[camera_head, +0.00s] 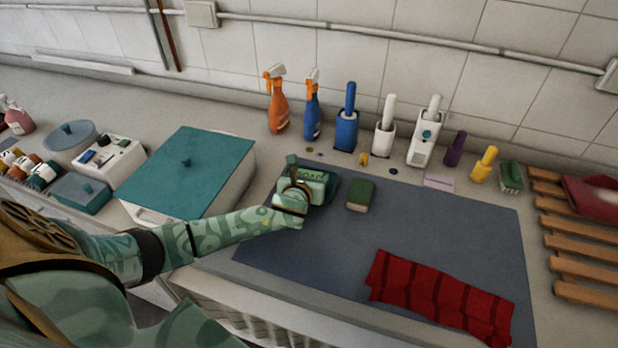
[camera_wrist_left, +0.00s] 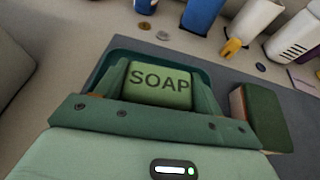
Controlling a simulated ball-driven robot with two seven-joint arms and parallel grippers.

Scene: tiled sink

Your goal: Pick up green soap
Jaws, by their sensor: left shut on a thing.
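The green soap (camera_wrist_left: 158,83), marked "SOAP", sits between the two fingers of my left gripper (camera_wrist_left: 155,88) in the left wrist view. A dark green dish (camera_wrist_left: 122,60) shows behind and under it; I cannot tell whether the soap is clear of the dish. In the head view my left gripper (camera_head: 305,187) is shut on the soap (camera_head: 312,176) at the back left of the grey mat. The dark green dish (camera_head: 331,188) shows at its right. My right gripper is not in view.
A green sponge (camera_head: 360,195) lies just right of the gripper on the grey mat (camera_head: 430,225). A red cloth (camera_head: 440,297) lies at the front. Spray bottles (camera_head: 278,105) and brush holders (camera_head: 347,130) stand behind. A teal-lidded box (camera_head: 190,170) is at left, a wooden rack (camera_head: 575,235) at right.

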